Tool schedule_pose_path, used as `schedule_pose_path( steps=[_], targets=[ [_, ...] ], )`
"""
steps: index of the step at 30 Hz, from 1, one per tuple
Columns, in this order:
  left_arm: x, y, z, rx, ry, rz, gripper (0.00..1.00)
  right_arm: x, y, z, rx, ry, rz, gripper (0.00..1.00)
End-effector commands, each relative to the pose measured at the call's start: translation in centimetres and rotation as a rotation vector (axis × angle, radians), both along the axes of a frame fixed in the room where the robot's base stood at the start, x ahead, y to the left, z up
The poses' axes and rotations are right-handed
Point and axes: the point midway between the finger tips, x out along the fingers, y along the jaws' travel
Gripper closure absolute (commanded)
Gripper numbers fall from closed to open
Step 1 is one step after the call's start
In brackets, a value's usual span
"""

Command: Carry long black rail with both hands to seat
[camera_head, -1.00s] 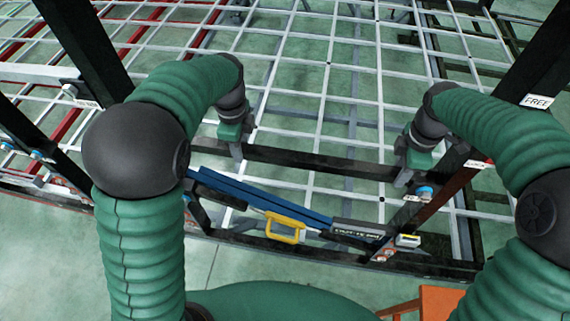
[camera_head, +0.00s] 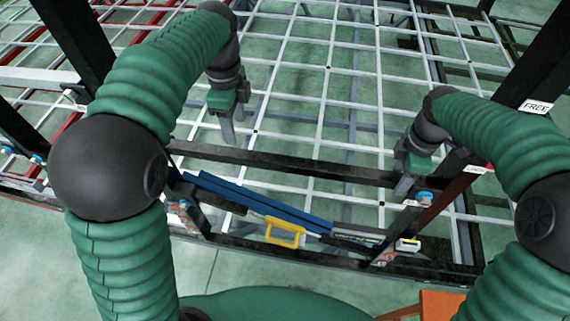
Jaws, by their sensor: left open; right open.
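The long black rail (camera_head: 300,167) runs across the middle of the head view, from the left frame post to near the right one. My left gripper (camera_head: 228,138) is open, fingers pointing down, just above or beyond the rail's left part in the picture; I see no grip on it. My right gripper (camera_head: 403,187) is open at the rail's right end, its fingers overlapping the end in view. Whether they touch it I cannot tell. My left arm's dark elbow hides the area near the rail's left end.
A blue bar with a yellow handle (camera_head: 286,231) slants below the rail. Black posts stand at left (camera_head: 78,42) and right (camera_head: 515,85), the right one labelled FREE. A white grid (camera_head: 322,92) lies beyond. An orange object (camera_head: 437,304) is at bottom right.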

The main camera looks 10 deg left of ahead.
Motion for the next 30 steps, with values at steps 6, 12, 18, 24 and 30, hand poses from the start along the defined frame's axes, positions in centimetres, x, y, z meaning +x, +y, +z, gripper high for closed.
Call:
schedule_pose_path(
  steps=[6,12,18,24,30],
  targets=[
    [0.0,0.0,1.2,0.000,0.001,0.000,0.46,0.1,0.0,1.1,-0.001,-0.004,0.000,0.47],
    [0.0,0.0,1.2,0.000,0.000,0.000,0.46,0.1,0.0,5.9,0.000,-0.006,-0.001,0.47],
    [0.0,0.0,1.1,0.000,0.001,0.000,0.46,0.1,0.0,10.3,0.000,-0.003,0.000,0.47],
    [0.0,0.0,1.1,0.000,0.001,0.000,0.46,0.1,0.0,11.9,0.000,0.001,0.001,0.47],
    [0.0,0.0,1.1,0.000,0.001,0.000,0.46,0.1,0.0,11.9,0.000,0.001,0.000,0.47]
  ],
)
